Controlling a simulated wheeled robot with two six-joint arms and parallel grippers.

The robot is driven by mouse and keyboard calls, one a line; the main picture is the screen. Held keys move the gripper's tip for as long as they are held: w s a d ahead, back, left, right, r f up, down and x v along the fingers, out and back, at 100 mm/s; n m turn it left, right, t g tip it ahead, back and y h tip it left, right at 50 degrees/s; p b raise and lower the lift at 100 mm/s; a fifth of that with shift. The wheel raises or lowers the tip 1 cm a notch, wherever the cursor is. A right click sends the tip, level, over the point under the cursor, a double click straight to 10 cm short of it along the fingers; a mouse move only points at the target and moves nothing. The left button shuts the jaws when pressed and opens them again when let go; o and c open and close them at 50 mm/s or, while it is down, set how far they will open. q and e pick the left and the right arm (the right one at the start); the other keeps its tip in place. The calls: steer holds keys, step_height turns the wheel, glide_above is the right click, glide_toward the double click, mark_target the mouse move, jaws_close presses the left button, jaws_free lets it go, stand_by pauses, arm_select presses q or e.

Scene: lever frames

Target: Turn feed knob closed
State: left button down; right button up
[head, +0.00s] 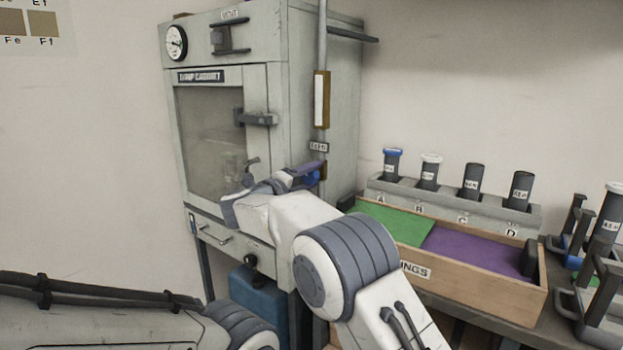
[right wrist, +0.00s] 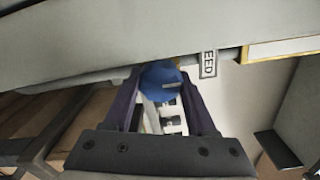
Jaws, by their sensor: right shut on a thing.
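The feed knob (head: 312,178) is blue and sits on the vertical pipe at the right side of the cabinet, just below the small FEED label (head: 319,147). In the right wrist view the blue knob (right wrist: 161,82) lies between the two dark fingers, beside the FEED label (right wrist: 209,64). My right gripper (head: 305,170) is shut on the knob; its fingers partly hide it in the head view. Part of my left arm shows at the lower left of the head view, but its gripper is not seen.
The grey cabinet (head: 270,85) with a glass door stands left of the pipe (head: 322,50). A wooden tray (head: 480,292) with green and purple sections sits on the bench at right. Behind it a rack (head: 450,207) holds several dark cylinders. A blue container (head: 255,290) stands below the cabinet.

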steer(key=shift+a+f, duration=0.2)
steer(key=o, duration=1.4)
steer(key=shift+r, duration=0.1)
steer(key=shift+c, duration=0.2)
steer(key=shift+d, duration=0.1)
steer(key=b+v, duration=0.3)
steer(key=v, duration=0.7)
steer(key=shift+s, duration=0.25)
